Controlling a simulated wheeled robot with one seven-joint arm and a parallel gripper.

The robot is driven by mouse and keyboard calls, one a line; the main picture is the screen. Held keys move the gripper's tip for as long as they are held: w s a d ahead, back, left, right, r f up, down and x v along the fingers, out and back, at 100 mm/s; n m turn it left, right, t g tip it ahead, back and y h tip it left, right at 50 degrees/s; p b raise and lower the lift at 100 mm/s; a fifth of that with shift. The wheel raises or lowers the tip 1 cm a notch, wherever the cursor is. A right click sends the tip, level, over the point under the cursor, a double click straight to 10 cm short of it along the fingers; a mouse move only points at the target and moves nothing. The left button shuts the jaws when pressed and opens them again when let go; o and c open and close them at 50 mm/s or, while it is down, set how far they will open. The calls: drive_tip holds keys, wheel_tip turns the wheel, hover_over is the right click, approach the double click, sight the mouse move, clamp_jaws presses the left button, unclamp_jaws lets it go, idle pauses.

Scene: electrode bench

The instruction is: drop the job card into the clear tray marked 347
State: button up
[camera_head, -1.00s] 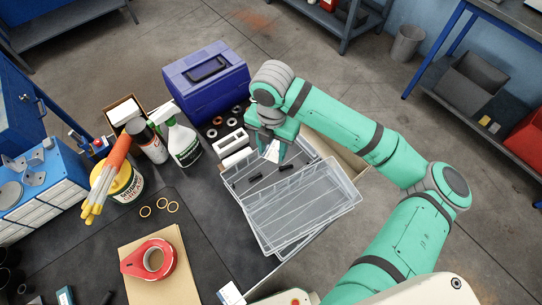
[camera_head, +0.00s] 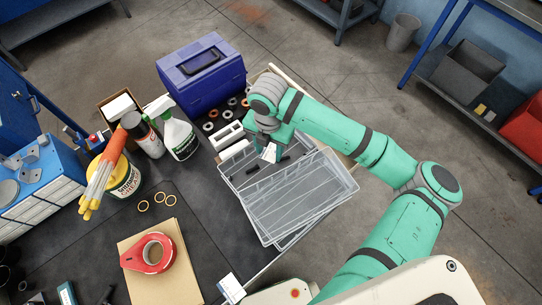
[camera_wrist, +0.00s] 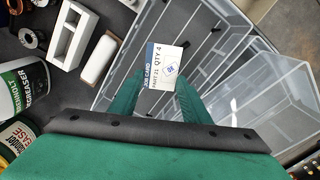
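The job card (camera_wrist: 164,62), a small white card with a blue strip and "QTY 4" print, is between the fingertips of my gripper (camera_wrist: 161,77). In the head view the card (camera_head: 269,153) shows just under the gripper (camera_head: 268,145), above the left clear tray. That clear tray (camera_head: 230,174) has dark items in it. A second clear tray (camera_head: 302,200) overlaps it at the right, looks empty and sits tilted; it also shows in the wrist view (camera_wrist: 268,85). I cannot read the number 347 on either tray.
A blue toolbox (camera_head: 200,75), a spray bottle (camera_head: 180,135) and white blocks (camera_head: 226,136) stand left of and behind the trays. A white label (camera_head: 231,288) lies at the bench's front edge.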

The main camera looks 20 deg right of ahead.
drive_tip(key=o, duration=0.4)
drive_tip(key=shift+r, duration=0.15)
wheel_tip(320, 180, up, 10)
drive_tip(key=shift+r, duration=0.25)
idle(0.3)
